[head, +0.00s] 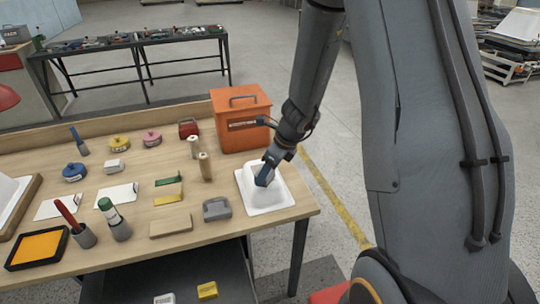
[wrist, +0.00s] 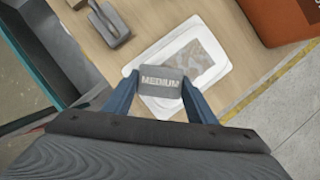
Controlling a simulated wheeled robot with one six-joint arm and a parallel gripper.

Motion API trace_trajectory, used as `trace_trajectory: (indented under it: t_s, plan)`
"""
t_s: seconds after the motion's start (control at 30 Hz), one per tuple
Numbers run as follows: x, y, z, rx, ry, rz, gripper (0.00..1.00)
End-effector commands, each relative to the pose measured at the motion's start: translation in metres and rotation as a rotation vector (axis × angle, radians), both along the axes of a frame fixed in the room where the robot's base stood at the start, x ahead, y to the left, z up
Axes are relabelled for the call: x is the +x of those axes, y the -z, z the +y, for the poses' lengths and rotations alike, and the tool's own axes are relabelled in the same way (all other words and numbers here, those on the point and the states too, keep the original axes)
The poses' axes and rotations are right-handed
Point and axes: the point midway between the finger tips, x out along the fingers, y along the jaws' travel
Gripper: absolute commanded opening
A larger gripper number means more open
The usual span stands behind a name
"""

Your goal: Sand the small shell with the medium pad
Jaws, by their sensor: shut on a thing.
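The small shell (head: 282,199) is a white tub-like form at the right end of the table. In the wrist view the shell (wrist: 160,101) has a mottled grey-brown patch (wrist: 203,62) on its top. My gripper (head: 264,178) is over the shell, pointing down. In the wrist view its blue fingers are shut on a grey pad marked MEDIUM (wrist: 163,80). The medium pad is over the shell's near part, beside the patch. I cannot tell whether the pad touches the shell. In the head view my fingers hide the pad.
An orange bin with a handle (head: 240,122) stands behind the shell. A grey block with a handle (head: 216,208) sits to its left. The table's right edge is close to the shell.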

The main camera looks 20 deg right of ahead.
Motion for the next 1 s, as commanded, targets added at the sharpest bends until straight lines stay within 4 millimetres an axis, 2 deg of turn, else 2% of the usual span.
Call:
trace_trajectory:
  t_s: [0.03,0.6,1.0]
  plan:
    - [-0.001,-0.007,0.0,0.0,0.0,0.0,0.3]
    - [0.0,-0.052,0.001,0.0,-0.002,-0.001,0.3]
    - [0.001,-0.055,0.001,0.0,-0.001,-0.001,0.3]
